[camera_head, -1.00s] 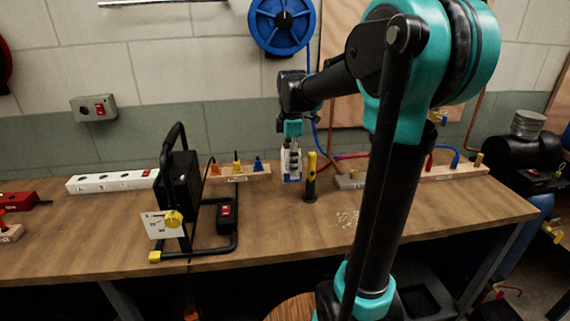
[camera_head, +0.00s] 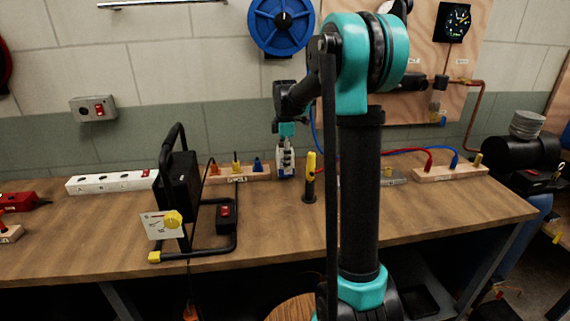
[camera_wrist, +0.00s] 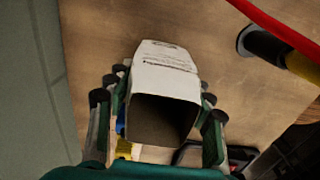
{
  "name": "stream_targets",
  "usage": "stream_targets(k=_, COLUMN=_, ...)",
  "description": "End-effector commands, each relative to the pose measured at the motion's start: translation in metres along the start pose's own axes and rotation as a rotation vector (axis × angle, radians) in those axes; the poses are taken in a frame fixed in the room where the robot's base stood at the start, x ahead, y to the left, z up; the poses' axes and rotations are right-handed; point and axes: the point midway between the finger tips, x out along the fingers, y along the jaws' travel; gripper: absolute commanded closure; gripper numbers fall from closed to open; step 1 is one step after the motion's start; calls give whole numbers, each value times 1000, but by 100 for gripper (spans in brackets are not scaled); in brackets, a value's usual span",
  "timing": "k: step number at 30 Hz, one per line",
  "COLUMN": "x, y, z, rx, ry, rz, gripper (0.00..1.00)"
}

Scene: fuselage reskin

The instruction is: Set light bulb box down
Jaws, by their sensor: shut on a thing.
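The light bulb box (camera_wrist: 165,70) is a small white carton with printed text and an open, dark end facing the wrist camera. My gripper (camera_wrist: 160,118) is shut on it, with fingers on both sides. In the head view, my gripper (camera_head: 286,146) points down and holds the small white and blue box (camera_head: 286,163) at the back of the bench. The box is beside the right end of the wooden connector block. Whether its bottom touches the bench top is hard to tell.
The wooden workbench (camera_head: 110,225) carries a connector block (camera_head: 240,175) just left of the box and a yellow-and-black upright tool (camera_head: 310,180) just right. A black framed lamp (camera_head: 180,195) stands further left. Red and blue cables run behind.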

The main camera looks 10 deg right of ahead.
Motion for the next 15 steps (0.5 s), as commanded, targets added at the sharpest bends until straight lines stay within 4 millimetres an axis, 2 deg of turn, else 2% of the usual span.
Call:
stream_targets(k=4, x=19, y=3, z=0, rx=0, ry=0, rz=0, gripper=76)
stream_targets(k=15, x=23, y=4, z=0, rx=0, ry=0, rz=0, gripper=76)
